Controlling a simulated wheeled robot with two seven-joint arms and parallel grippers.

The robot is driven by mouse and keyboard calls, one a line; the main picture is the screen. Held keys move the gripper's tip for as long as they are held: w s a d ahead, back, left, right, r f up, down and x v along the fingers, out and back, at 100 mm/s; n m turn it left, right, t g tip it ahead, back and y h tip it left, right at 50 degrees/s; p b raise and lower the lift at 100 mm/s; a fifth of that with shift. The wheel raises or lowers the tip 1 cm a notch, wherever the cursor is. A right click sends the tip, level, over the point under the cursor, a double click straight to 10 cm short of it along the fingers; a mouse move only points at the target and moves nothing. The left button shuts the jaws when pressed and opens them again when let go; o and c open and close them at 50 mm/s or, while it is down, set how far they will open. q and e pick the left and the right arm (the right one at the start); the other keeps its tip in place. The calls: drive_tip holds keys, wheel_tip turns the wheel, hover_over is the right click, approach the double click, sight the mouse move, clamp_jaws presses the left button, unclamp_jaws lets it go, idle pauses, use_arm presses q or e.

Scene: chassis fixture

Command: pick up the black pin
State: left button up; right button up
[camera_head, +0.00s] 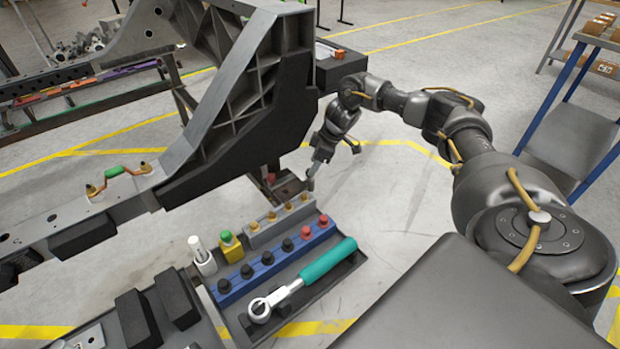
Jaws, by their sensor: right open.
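Several black pins (267,257) stand in a row in a blue rack (236,284), with red-topped pins (322,221) at its far right end. I cannot tell which black pin the task names. My right gripper (313,178) is open and points down above and beyond the far right end of the racks, apart from the pins. Nothing shows between its fingers. My left gripper is not in view.
A ratchet with a teal handle (328,260) lies in the dark tray in front of the blue rack. A grey rack (275,227) with brass pieces stands behind it. White and yellow bottles (231,247) stand left. The large chassis frame (225,120) rises behind, left of my gripper.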

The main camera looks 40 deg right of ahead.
drive_tip(key=shift+x, duration=1.3)
clamp_jaws()
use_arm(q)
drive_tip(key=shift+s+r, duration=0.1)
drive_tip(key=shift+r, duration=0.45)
use_arm(e)
drive_tip(key=shift+r, duration=0.2)
drive_tip(key=shift+r, duration=0.25)
wheel_tip(320, 180, up, 6)
drive_tip(key=shift+p, duration=0.55)
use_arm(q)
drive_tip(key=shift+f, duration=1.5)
use_arm(e)
drive_tip(key=s+d, duration=1.2)
drive_tip(key=s, duration=0.1)
drive_tip(key=shift+d, duration=0.25)
drive_tip(key=shift+r, duration=0.1)
